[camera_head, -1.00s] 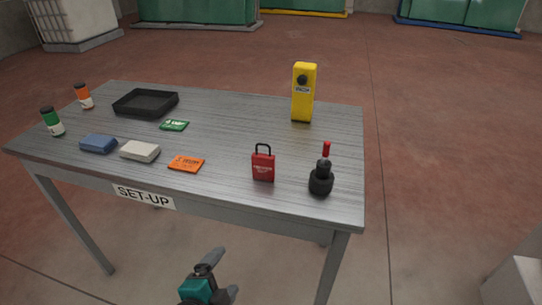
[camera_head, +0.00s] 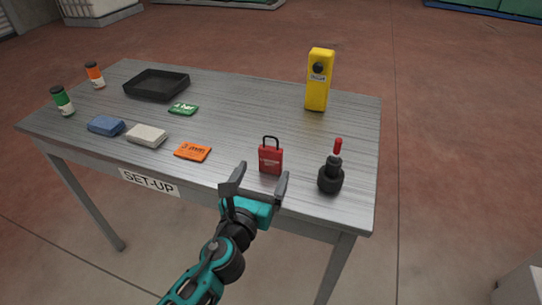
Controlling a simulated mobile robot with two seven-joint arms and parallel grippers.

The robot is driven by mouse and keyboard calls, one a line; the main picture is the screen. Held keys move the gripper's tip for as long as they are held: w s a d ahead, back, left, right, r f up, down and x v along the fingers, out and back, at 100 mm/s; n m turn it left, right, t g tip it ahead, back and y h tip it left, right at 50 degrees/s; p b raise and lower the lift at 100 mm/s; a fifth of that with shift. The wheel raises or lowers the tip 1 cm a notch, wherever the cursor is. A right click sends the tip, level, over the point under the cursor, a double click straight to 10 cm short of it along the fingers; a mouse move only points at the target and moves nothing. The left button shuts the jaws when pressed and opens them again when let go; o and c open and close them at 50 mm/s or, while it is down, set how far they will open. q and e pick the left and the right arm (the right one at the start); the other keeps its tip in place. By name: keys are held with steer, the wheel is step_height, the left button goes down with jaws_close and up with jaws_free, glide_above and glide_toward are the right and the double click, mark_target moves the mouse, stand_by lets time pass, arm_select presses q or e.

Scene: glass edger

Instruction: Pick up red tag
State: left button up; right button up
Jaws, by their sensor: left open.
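The red tag (camera_head: 270,160) is a small red padlock-shaped piece with a dark shackle loop. It stands upright near the front edge of the grey table, right of centre. My left gripper (camera_head: 259,184) is at the table's front edge, just in front of the tag. Its two dark fingers are apart, one to the left of the tag and one to the lower right, with nothing held between them. I cannot tell whether a finger touches the tag. My right gripper is not in view.
On the grey table (camera_head: 240,100), a black tool with a red tip (camera_head: 331,176) stands close right of the tag. An orange card (camera_head: 193,152) lies to its left. A yellow device (camera_head: 319,80) stands behind. A black tray (camera_head: 157,85) is at the back left.

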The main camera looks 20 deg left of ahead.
mark_target(269, 158)
arm_select(q)
steer(key=shift+w+a+f, duration=0.1)
steer(key=shift+w+f, duration=0.1)
steer(key=shift+w, duration=1.75)
steer(key=shift+w+a+f, duration=0.1)
steer(key=shift+w+f, duration=0.1)
steer(key=shift+w, duration=1.7)
steer(key=shift+c, duration=0.4)
steer(key=c, duration=1.1)
steer(key=shift+o, duration=0.2)
steer(key=shift+r, duration=0.1)
